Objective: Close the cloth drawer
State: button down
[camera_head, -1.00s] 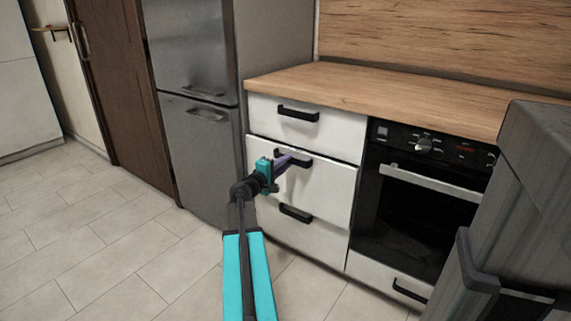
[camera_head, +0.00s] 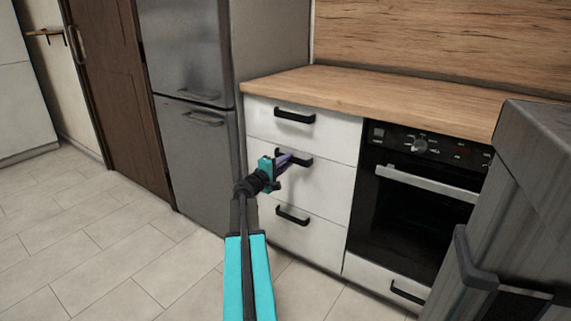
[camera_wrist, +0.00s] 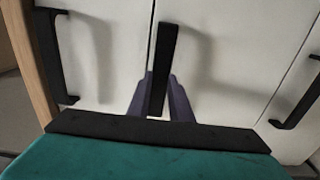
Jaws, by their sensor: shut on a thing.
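The white cabinet has three stacked drawers with black bar handles. The middle drawer (camera_head: 325,185) looks flush with the drawers above and below it. No mark shows which one is the cloth drawer. My gripper (camera_head: 287,160) is at the middle drawer's handle (camera_head: 304,162). In the wrist view, the purple fingers of my gripper (camera_wrist: 160,98) stand on both sides of that handle (camera_wrist: 165,55) and are shut on it. Part of the handle is hidden by the fingers. The drawer's inside is not visible.
The top drawer (camera_head: 335,132) and bottom drawer (camera_head: 318,243) are shut. An oven (camera_head: 412,215) stands to the right and a grey fridge (camera_head: 205,150) to the left. A wooden worktop (camera_head: 390,95) lies above. The tiled floor (camera_head: 110,250) at left is clear.

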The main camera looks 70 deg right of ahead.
jog(key=shift+d+r, duration=0.1)
jog(key=shift+d, duration=0.15)
jog(key=c, duration=1.6)
grip_release()
jog(key=shift+a, duration=0.15)
jog(key=p+v, duration=0.2)
jog(key=v, duration=1.1)
jog(key=shift+a+p, duration=0.25)
jog(key=shift+p, duration=0.1)
